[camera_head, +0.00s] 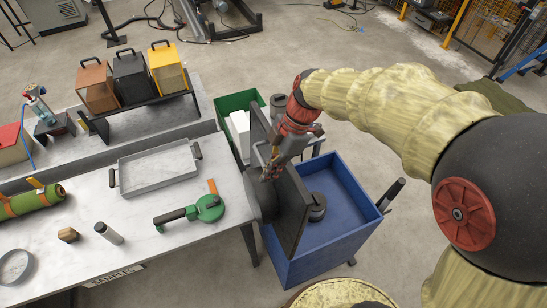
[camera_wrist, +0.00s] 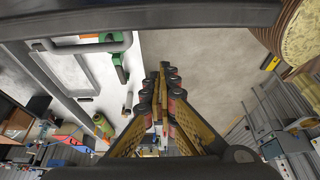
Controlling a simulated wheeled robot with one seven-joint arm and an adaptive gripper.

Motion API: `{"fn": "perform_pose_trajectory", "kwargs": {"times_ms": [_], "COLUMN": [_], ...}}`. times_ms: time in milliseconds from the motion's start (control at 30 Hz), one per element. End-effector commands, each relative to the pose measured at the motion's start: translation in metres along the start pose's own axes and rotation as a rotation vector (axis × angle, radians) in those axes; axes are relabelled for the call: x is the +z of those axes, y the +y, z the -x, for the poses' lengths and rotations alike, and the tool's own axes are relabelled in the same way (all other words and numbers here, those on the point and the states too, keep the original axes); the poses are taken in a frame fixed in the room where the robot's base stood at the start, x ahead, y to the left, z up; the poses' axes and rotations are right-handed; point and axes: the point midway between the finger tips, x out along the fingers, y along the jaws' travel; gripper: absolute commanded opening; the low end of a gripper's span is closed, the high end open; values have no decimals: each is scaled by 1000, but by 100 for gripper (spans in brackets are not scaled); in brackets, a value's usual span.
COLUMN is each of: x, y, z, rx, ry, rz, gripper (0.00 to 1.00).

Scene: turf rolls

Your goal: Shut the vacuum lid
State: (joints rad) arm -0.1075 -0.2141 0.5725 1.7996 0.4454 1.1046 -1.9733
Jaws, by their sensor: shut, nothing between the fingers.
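The vacuum appears to be the open blue box (camera_head: 345,192) right of the bench, with a dark round part (camera_head: 317,207) inside. A dark flat panel, which looks like its lid (camera_head: 287,215), stands steeply upright along the box's left side. My gripper (camera_head: 268,176) is at the panel's upper part, fingers pointing down. I cannot tell whether it touches the panel. In the wrist view the fingers of my gripper (camera_wrist: 162,95) are together with nothing between them. The panel is not clearly recognisable in that view, and my gripper hides part of it in the head view.
The bench (camera_head: 150,245) on the left holds a metal tray (camera_head: 158,172), a green tool (camera_head: 208,208) and a green roll (camera_head: 35,200). A green bin (camera_head: 237,103) stands behind the blue box. Open concrete floor lies at the back and right.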

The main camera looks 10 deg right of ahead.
Motion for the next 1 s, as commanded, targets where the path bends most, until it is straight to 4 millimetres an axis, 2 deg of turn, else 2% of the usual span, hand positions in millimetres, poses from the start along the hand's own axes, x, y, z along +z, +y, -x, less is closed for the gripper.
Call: {"fn": "perform_pose_trajectory", "kwargs": {"times_ms": [33, 233, 767, 1000], "x": [10, 29, 36, 54], "y": [2, 1, 1, 3], "z": [9, 15, 16, 22], "rx": [7, 5, 5, 8], "ry": [-2, -2, 1, 38], "rz": [-6, -4, -3, -7], "gripper": [0, 0, 0, 0]}}
